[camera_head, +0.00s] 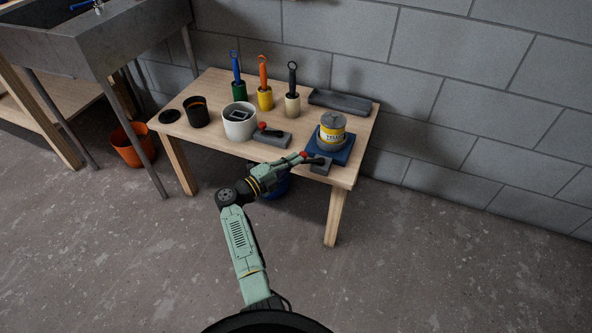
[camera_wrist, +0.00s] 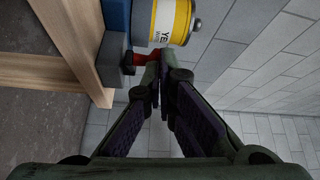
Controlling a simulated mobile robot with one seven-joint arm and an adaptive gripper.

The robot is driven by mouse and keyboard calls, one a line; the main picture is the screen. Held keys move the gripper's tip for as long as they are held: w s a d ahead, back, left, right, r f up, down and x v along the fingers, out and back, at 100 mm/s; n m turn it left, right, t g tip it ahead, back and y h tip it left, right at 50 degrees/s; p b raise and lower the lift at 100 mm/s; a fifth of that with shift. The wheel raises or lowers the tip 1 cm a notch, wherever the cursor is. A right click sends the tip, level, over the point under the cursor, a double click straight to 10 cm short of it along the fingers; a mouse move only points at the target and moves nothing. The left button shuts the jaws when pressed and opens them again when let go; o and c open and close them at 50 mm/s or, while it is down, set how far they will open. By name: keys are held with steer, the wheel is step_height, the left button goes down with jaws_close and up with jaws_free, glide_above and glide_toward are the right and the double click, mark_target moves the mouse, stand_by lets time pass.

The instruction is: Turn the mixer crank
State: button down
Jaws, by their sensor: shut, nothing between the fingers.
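A yellow paint can with a grey lid (camera_head: 332,128) stands on a blue base (camera_head: 342,150) at the table's right end. It also shows in the wrist view (camera_wrist: 172,22). A grey block (camera_head: 320,167) sits at the front of that base, with a dark crank arm (camera_head: 318,161) and a red knob (camera_head: 303,154). In the wrist view the red knob (camera_wrist: 139,57) shows right by my fingertips. My gripper (camera_head: 299,158) is shut and empty, its tips (camera_wrist: 153,78) beside the knob. I cannot tell if they touch it.
A grey box with a red-tipped lever (camera_head: 272,139) and a white pot (camera_head: 239,122) stand left of the can. Several brushes in coloured cups (camera_head: 264,97) and a grey slab (camera_head: 340,102) are behind. A black cup (camera_head: 196,112) is at left. A block wall (camera_head: 450,100) rises behind.

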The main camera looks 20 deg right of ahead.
steer(key=shift+w, duration=0.35)
steer(key=shift+s+r, duration=0.1)
stand_by(0.5)
